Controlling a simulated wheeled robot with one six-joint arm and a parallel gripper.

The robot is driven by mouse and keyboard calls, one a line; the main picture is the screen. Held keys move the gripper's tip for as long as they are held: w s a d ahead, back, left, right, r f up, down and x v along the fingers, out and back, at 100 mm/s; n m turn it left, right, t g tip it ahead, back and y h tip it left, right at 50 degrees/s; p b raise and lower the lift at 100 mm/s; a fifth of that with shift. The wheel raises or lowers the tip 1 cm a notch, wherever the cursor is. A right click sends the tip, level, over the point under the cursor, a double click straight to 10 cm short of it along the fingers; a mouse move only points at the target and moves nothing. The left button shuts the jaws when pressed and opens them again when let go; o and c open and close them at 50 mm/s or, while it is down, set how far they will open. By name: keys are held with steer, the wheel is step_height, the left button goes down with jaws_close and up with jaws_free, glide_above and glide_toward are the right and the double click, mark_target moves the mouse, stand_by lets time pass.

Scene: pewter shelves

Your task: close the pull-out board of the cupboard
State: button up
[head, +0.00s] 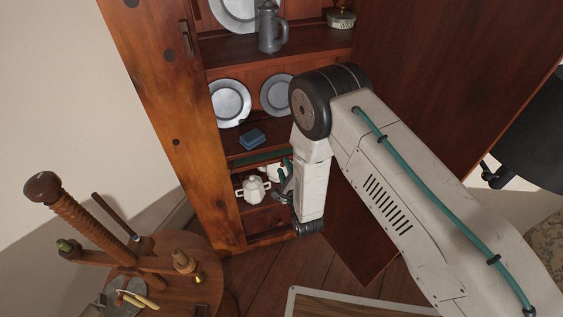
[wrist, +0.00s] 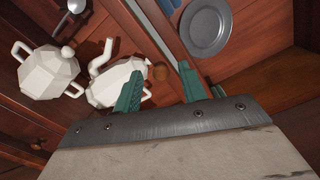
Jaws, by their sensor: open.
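The cupboard (head: 180,130) stands open, with its door swung out to the right. In its lower part a reddish wooden surface (head: 254,208) bears a white two-handled pot (head: 253,189), with a second white pot (head: 275,172) behind it. I cannot tell clearly where the pull-out board's front edge lies or how far out it is. My gripper (head: 284,178) is at this lower opening, beside the pots. In the wrist view its two green fingers (wrist: 160,88) are apart and empty.
The wrist view shows the two-handled pot (wrist: 48,72) and a spouted teapot (wrist: 115,80) close to the left finger. A blue box (head: 252,137) and pewter plates (head: 231,102) stand on the shelf above. The open door (head: 450,70) is behind my arm. A spinning wheel (head: 140,255) stands at lower left.

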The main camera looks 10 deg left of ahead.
steer(key=shift+v, duration=1.65)
steer(key=s+d+n, duration=0.2)
steer(key=s+n, duration=0.2)
steer(key=n, duration=1.5)
steer(key=shift+n, duration=0.3)
steer(key=x, duration=0.7)
steer(key=shift+w, duration=0.3)
